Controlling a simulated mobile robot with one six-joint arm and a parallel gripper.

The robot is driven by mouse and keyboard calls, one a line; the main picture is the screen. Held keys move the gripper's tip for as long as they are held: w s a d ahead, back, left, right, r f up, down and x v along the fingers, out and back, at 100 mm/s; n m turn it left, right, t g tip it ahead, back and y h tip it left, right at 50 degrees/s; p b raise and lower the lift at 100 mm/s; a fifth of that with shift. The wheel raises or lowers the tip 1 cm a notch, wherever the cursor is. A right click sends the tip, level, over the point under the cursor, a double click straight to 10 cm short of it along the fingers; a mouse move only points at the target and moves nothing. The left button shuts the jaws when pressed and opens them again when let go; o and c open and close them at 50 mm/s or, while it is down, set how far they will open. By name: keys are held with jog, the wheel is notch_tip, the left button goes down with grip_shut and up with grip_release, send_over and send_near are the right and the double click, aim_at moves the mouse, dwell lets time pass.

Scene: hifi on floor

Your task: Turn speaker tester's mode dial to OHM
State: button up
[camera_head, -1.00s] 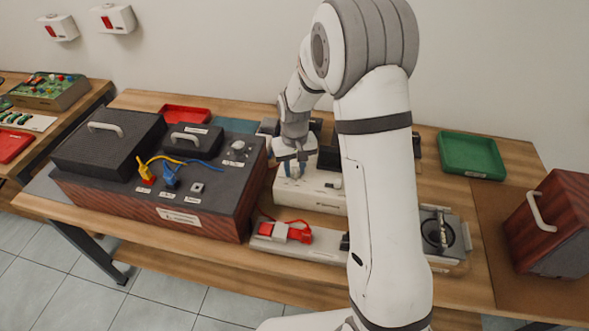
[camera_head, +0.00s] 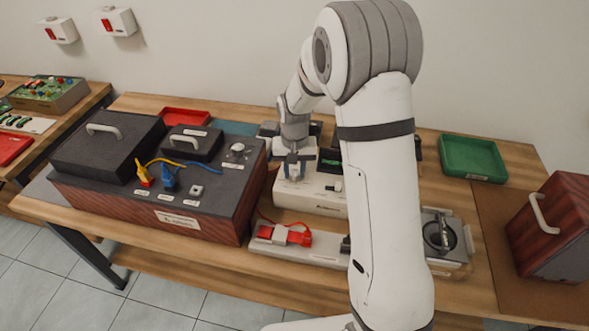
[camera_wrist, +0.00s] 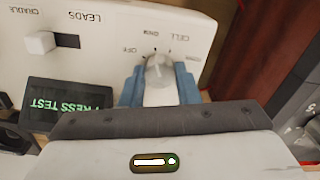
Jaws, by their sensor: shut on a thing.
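The speaker tester (camera_head: 318,203) is a white box on the bench, below my gripper (camera_head: 294,170). In the wrist view its panel appears upside down. The grey mode dial (camera_wrist: 159,72) stands between the two blue fingers of my gripper (camera_wrist: 160,88), which are shut on it. Labels OFF, OHM and CELL, plus one I cannot read, arc around the dial. I cannot tell clearly which label the dial points to. A dark screen (camera_wrist: 66,108) reads PRESS TEST in green. A white slide switch (camera_wrist: 41,42) sits between the labels CRADLE and LEADS.
A large dark box (camera_head: 150,215) with yellow and blue plugs stands close left of the tester. A grey fixture with a red part (camera_head: 299,237) lies in front. A green tray (camera_head: 473,158) and a reddish-brown case (camera_head: 553,225) are to the right.

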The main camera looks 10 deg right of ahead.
aim_at(295, 172)
jog(key=o, duration=1)
jog(key=shift+r, duration=3.9)
